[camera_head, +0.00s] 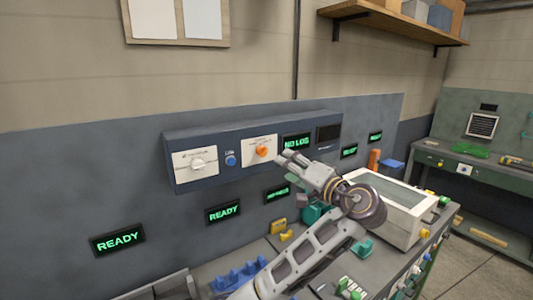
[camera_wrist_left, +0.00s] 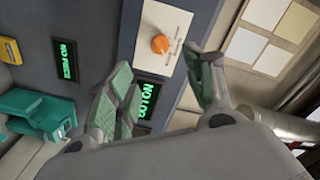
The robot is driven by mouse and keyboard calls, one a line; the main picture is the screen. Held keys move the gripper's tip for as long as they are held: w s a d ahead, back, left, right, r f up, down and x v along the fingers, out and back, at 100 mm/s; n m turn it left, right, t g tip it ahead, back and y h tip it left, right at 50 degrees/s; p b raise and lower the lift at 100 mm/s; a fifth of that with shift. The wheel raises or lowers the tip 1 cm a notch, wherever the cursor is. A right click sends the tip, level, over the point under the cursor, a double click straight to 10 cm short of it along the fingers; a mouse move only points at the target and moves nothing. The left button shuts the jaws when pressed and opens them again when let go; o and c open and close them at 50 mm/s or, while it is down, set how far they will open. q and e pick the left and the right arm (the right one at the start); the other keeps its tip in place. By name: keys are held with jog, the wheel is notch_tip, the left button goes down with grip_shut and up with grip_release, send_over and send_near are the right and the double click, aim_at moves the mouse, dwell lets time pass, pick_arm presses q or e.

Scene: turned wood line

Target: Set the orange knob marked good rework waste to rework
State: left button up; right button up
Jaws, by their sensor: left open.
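The orange knob (camera_head: 262,151) sits on a white plate (camera_head: 250,144) on the blue-grey wall panel. In the left wrist view the knob (camera_wrist_left: 160,44) shows upright of the fingers, with small labels beside it that are too blurred to read. I cannot tell which label it points to. My left gripper (camera_head: 291,158) is open and empty, just right of and below the knob in the head view, apart from it. In the wrist view its two green-padded fingers (camera_wrist_left: 158,60) stand spread on either side below the knob. My right gripper is not in view.
A white box machine (camera_head: 394,206) stands on the bench below.

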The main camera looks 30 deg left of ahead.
aim_at(266, 153)
pick_arm(q)
jog(key=p+x, duration=0.3)
jog(key=x, duration=0.7)
jog(key=shift+w+a+r, duration=0.1)
jog(key=shift+w+a, duration=0.1)
jog(key=shift+a, duration=0.05)
jog(key=shift+p+x, duration=0.3)
jog(key=shift+x, duration=0.6)
jog(key=c, duration=1)
